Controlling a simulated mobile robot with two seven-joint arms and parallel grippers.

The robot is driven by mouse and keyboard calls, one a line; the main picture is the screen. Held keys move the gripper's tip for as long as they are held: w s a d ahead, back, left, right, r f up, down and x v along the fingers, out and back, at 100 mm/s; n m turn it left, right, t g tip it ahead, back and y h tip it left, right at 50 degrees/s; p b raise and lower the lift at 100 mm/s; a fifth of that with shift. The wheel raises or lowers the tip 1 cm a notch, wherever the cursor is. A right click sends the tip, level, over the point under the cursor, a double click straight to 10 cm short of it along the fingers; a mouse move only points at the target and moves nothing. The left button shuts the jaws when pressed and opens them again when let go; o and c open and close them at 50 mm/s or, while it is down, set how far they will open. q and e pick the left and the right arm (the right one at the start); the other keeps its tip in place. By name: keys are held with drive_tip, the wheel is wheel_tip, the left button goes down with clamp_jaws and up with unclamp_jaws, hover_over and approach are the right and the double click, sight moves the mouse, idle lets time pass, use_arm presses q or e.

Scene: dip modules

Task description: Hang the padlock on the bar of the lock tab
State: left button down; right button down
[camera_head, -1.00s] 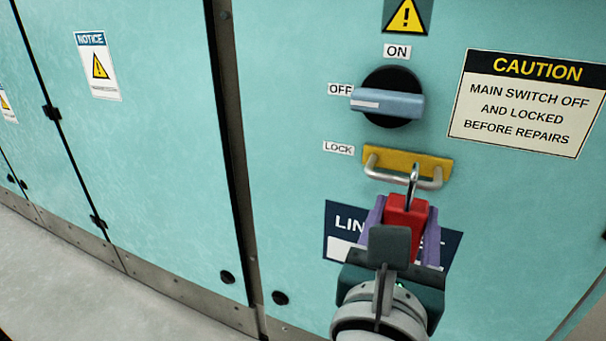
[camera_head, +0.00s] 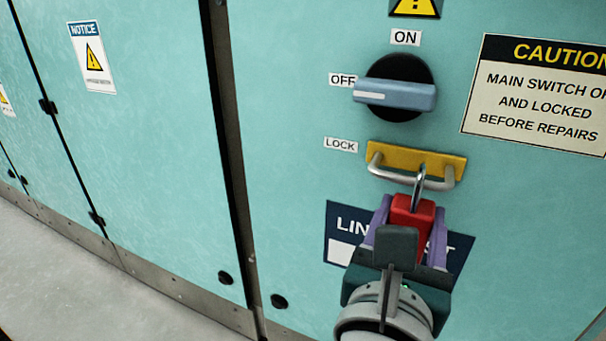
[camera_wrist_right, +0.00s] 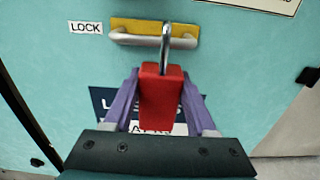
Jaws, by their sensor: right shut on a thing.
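The red padlock (camera_head: 412,214) is upright in my right gripper (camera_head: 408,222), which is shut on its body between the purple fingers. It also shows in the right wrist view (camera_wrist_right: 160,98). Its metal shackle (camera_head: 419,184) points up and overlaps the right part of the lock tab's silver bar (camera_head: 395,174). I cannot tell whether the shackle is around the bar or only in front of it. The yellow lock tab (camera_head: 396,157) is fixed to the panel beside the LOCK label (camera_head: 341,145). My left gripper is not in view.
The rotary switch (camera_head: 396,93) sits above the tab, its handle toward OFF. A caution sign (camera_head: 540,95) is at the right. A dark blue label (camera_head: 343,224) is partly hidden behind my right gripper.

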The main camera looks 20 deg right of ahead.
drive_tip(key=shift+d, duration=0.1)
drive_tip(key=shift+c, duration=0.6)
unclamp_jaws()
